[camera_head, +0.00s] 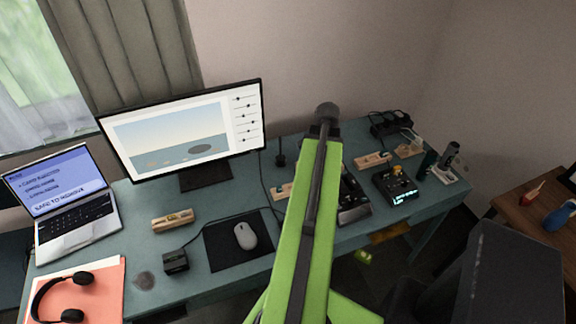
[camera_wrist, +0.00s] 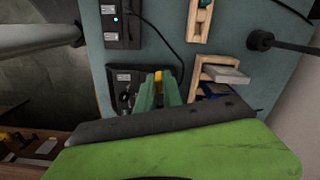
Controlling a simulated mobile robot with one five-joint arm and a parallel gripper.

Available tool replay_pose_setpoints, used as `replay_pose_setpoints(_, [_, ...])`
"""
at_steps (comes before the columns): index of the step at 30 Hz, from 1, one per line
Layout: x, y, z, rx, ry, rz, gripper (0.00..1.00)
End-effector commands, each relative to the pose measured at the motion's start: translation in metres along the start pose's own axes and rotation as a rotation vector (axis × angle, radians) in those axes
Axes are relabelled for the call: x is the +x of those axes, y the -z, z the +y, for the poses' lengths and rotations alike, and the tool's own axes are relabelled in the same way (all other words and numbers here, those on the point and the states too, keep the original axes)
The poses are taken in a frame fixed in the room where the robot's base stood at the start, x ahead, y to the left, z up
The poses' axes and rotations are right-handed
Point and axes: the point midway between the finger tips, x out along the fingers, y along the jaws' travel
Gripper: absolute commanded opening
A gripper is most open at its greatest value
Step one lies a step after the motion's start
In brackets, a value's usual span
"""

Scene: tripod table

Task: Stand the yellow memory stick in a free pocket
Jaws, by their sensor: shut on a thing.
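My gripper (camera_wrist: 158,92) shows in the wrist view with its green fingers shut on the yellow memory stick (camera_wrist: 158,77). Only a small yellow end of the stick shows between the fingers. A light wooden holder (camera_wrist: 197,72) with a grey block in it is just right of the fingers. Another wooden holder (camera_wrist: 200,20) lies farther up. I cannot tell which pockets are free.
Black devices (camera_wrist: 122,22) with cables lie left of the fingers. In the head view, a device with a lit display (camera_head: 396,185) is right of my arm. A monitor (camera_head: 185,130), laptop (camera_head: 65,200) and mouse (camera_head: 245,236) occupy the left. The desk's front edge is narrow.

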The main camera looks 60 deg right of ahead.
Motion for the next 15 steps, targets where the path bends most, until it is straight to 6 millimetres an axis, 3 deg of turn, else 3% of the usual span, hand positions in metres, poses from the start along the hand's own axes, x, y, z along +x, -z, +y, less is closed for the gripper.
replay_pose_setpoints(6, [0.018,-0.030,-0.069,0.167,0.000,0.000,0.00])
replay_pose_setpoints(9, [0.022,-0.044,-0.093,0.240,0.000,0.000,0.00])
replay_pose_setpoints(15, [0.022,-0.051,-0.101,0.281,0.000,0.000,0.00])
